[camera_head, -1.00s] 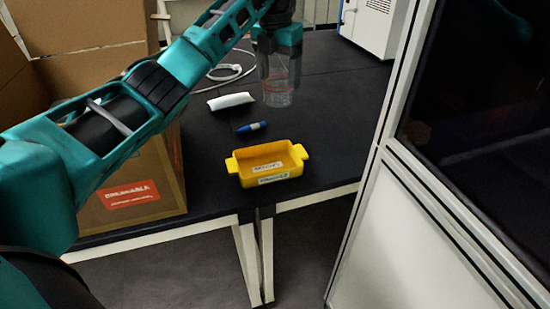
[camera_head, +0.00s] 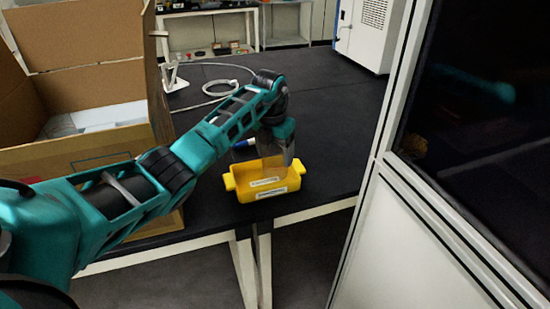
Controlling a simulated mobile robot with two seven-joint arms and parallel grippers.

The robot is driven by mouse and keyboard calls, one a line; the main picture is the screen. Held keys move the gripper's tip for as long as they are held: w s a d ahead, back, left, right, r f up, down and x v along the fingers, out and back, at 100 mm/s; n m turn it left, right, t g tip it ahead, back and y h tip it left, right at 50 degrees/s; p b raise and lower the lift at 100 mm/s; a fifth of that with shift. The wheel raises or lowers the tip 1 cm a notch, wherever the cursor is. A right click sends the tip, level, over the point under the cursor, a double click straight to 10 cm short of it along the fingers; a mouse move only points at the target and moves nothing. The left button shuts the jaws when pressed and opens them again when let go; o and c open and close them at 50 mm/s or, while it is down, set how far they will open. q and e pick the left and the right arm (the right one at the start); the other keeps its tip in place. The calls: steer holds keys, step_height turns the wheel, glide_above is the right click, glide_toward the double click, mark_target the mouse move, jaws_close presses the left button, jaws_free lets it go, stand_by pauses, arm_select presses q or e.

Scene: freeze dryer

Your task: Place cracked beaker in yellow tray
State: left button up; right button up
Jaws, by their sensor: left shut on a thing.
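The yellow tray (camera_head: 241,190) with two side handles and white labels stands near the front edge of the black table. My left gripper (camera_head: 276,152) points down just over the tray's back part. It is shut on the clear beaker, which shows faintly (camera_head: 271,167) low at the tray. Most of the beaker is hard to make out, and I cannot tell whether it touches the tray's floor. No crack can be seen at this size. My right gripper is not in view.
An open cardboard box (camera_head: 105,90) stands at the left. A blue marker (camera_head: 243,151) lies behind the tray, partly hidden by my left arm. A white cable (camera_head: 222,88) lies farther back. A white-framed dark glass cabinet (camera_head: 470,120) fills the right. The table right of the tray is clear.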

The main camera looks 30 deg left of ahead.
arm_select(q)
steer(key=shift+f, duration=0.95)
steer(key=shift+f, duration=0.2)
steer(key=o, duration=1.1)
steer(key=shift+c, duration=0.2)
